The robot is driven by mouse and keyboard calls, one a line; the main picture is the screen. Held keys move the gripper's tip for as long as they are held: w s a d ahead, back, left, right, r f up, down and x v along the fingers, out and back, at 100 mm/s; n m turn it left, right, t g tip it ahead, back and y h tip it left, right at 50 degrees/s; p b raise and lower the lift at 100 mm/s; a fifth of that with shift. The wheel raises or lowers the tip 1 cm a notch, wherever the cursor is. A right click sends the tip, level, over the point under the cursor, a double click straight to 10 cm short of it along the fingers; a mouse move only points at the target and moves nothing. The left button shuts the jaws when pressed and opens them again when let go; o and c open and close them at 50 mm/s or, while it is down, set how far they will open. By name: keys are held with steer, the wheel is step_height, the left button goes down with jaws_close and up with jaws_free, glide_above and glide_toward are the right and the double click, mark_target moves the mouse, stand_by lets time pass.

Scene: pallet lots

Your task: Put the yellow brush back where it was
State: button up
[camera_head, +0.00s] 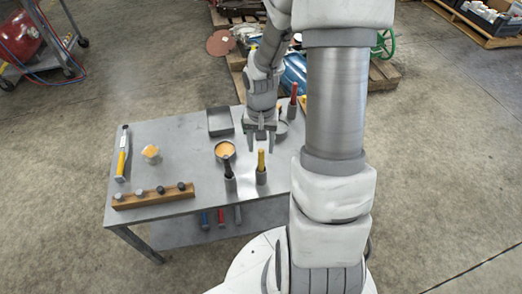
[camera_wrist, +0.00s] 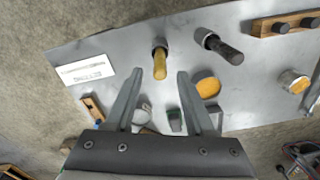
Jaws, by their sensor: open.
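A yellow handle (camera_head: 261,158), seemingly the yellow brush, stands upright in a grey round holder (camera_head: 261,177) near the table's front edge. Its lower end is hidden inside the holder. In the wrist view, the yellow handle (camera_wrist: 160,67) shows just ahead of the fingertips, in the gap between them. My gripper (camera_head: 261,149) is open and empty, pointing down just behind and above the handle. Its two fingers also show in the wrist view (camera_wrist: 160,75).
A black handle stands in a second holder (camera_head: 230,184) close to the left. Behind are an orange-filled cup (camera_head: 225,149) and a dark tray (camera_head: 220,121). A red handle (camera_head: 293,97) stands at the back right. A wooden rack (camera_head: 153,197) with several knobs lies front left.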

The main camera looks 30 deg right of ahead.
step_height(320, 180, up, 5)
steer(key=shift+r+p, duration=0.15)
steer(key=shift+p, duration=0.5)
